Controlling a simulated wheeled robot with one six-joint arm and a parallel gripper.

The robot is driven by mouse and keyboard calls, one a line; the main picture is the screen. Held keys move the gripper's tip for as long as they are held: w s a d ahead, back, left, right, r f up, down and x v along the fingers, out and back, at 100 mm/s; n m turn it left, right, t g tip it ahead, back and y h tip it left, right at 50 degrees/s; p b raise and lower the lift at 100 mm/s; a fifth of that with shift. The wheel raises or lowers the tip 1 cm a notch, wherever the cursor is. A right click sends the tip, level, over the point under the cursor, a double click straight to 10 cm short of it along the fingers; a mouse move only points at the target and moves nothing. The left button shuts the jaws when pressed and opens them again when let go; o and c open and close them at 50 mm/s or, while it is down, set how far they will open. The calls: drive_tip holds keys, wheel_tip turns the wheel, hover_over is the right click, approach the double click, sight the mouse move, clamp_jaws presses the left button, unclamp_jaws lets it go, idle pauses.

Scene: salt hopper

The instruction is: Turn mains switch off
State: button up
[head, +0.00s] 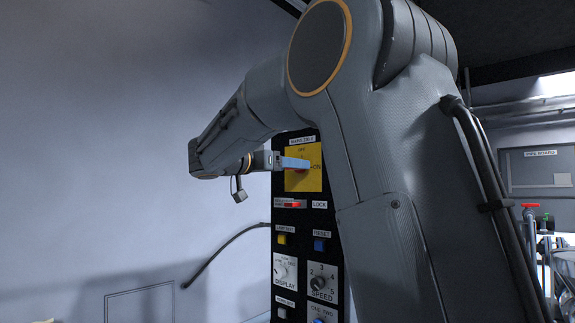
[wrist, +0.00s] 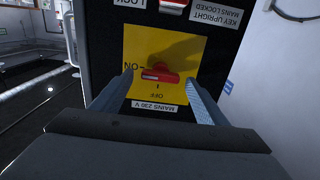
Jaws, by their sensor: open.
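The mains switch is a red handle (wrist: 160,76) on a yellow plate (wrist: 185,47), shown upside down in the wrist view. The handle lies level, in line with the ON mark; OFF is printed by the MAINS 230 V label. My gripper (wrist: 159,78) is open and empty, with one finger off each end of the handle. I see a gap on both sides; whether the fingertips reach to its depth I cannot tell. In the head view my gripper (head: 305,163) is in front of the yellow plate (head: 303,183) and hides most of the handle.
The black panel (head: 262,309) also carries a red lock part (head: 292,205), a yellow button (head: 282,239), a blue button (head: 319,244) and DISPLAY and SPEED dials (head: 318,283) below. A cable (head: 215,254) runs along the wall at left. My arm covers the panel's right side.

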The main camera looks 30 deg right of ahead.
drive_tip(key=shift+c, duration=0.2)
drive_tip(key=c, duration=1)
drive_tip(key=shift+f+n+b, duration=0.1)
drive_tip(key=shift+n+b, duration=0.2)
drive_tip(key=n, duration=0.8)
drive_tip(key=n+b, duration=0.1)
drive_tip(key=n, duration=0.8)
drive_tip(key=shift+w+f, duration=0.15)
drive_tip(key=shift+n, duration=0.3)
